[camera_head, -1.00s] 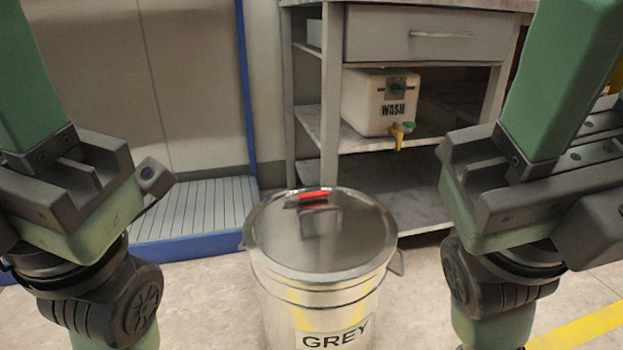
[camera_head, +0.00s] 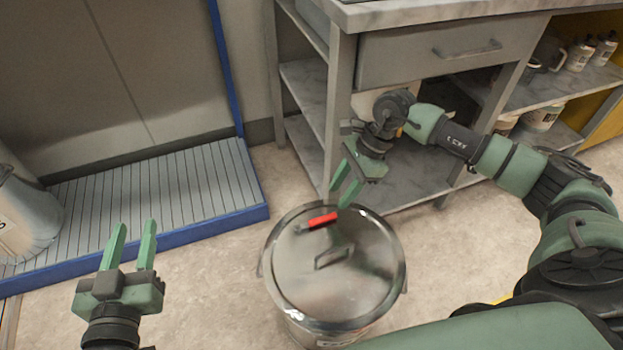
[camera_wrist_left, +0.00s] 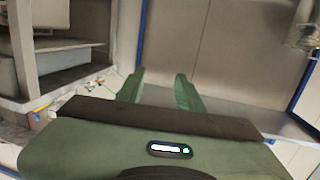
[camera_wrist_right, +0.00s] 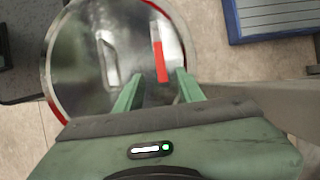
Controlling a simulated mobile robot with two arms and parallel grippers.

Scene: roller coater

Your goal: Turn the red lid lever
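The red lid lever (camera_head: 321,220) lies near the far rim of the round metal lid (camera_head: 345,287) on the metal bin. It also shows in the right wrist view (camera_wrist_right: 160,62), just beyond the fingertips. My right gripper (camera_head: 344,185) is open and empty beside the lever, at the lid's far edge; whether a finger touches the lever is unclear. In the right wrist view the lever's near end lies between the line of the two fingers (camera_wrist_right: 157,85). My left gripper (camera_head: 132,235) is open and empty, well to the left of the bin.
A lid handle (camera_head: 331,257) stands near the lid's middle. A shelf unit with a drawer (camera_head: 430,50) stands close behind the bin, near my right arm. A blue-edged slatted platform (camera_head: 160,190) is at the left, with another metal container (camera_head: 25,215). Floor between is clear.

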